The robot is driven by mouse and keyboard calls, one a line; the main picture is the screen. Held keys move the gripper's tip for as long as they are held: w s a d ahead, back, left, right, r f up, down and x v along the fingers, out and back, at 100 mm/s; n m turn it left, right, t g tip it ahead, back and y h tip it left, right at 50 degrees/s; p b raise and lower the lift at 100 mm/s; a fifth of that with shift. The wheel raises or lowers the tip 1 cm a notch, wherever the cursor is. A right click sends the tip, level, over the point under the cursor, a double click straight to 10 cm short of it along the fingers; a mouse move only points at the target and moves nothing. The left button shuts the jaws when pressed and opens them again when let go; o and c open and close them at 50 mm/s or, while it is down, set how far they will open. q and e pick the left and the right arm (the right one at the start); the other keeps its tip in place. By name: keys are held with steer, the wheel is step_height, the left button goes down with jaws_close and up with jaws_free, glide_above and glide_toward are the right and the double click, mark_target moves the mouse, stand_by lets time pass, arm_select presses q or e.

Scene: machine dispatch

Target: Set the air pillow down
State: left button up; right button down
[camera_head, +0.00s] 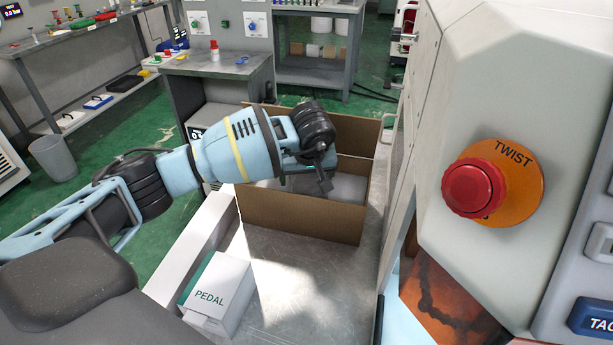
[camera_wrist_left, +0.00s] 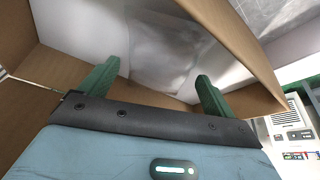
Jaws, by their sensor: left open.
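The air pillow (camera_head: 347,187) is a pale, greyish, see-through bag inside the open cardboard box (camera_head: 300,218). In the left wrist view the pillow (camera_wrist_left: 170,42) lies beyond and between my green fingers, with brown box walls around it. My left gripper (camera_head: 325,184) points down into the box from above. In the left wrist view its fingers (camera_wrist_left: 153,82) are spread wide and grip nothing. Whether a fingertip touches the pillow I cannot tell. My arm hides part of the box and pillow. My right gripper is not in view.
The box stands on a metal table (camera_head: 290,275). A white carton marked PEDAL (camera_head: 222,285) stands in front of it at the left. A machine panel with a red stop button (camera_head: 473,188) closes off the right side. A grey workbench (camera_head: 215,66) stands behind.

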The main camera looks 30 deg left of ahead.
arm_select(q)
steer(key=v, duration=1.1)
steer(key=shift+r+p, duration=0.3)
steer(key=shift+r, duration=0.05)
steer(key=shift+s+d, duration=0.1)
steer(key=shift+d, duration=0.05)
